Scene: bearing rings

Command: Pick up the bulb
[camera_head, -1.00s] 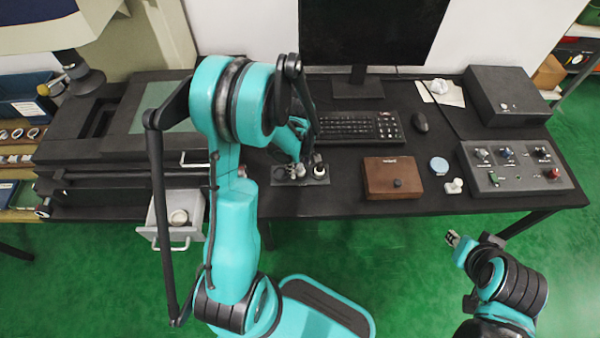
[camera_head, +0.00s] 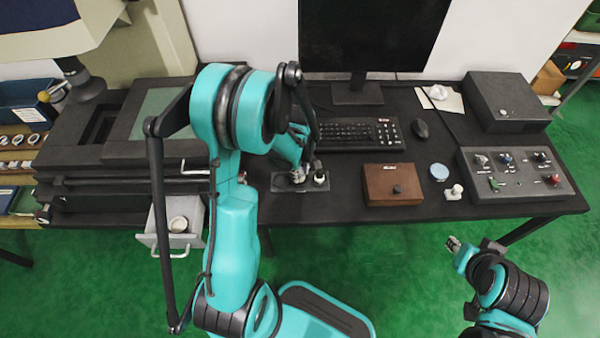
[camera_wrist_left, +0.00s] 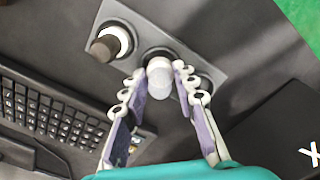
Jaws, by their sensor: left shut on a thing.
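The bulb (camera_wrist_left: 159,80), a small white rounded thing, is between the fingertips of my left gripper (camera_wrist_left: 161,86) in the left wrist view. The gripper is shut on it. It is over the middle of a grey holder plate (camera_wrist_left: 205,59) with round sockets. I cannot tell whether it still touches its socket. In the head view my left gripper (camera_head: 298,174) is low over the same plate (camera_head: 290,189), and its fingers mostly hide the bulb. My right gripper (camera_head: 453,243) is away from the desk at lower right, too small to read.
A dark-topped piece with a white ring (camera_wrist_left: 108,43) stands in the neighbouring socket. A keyboard (camera_head: 355,134) lies behind the plate, and a brown box (camera_head: 388,186) stands to its right. An open drawer (camera_head: 160,240) holds a round white thing at left. A control box (camera_head: 515,174) is at right.

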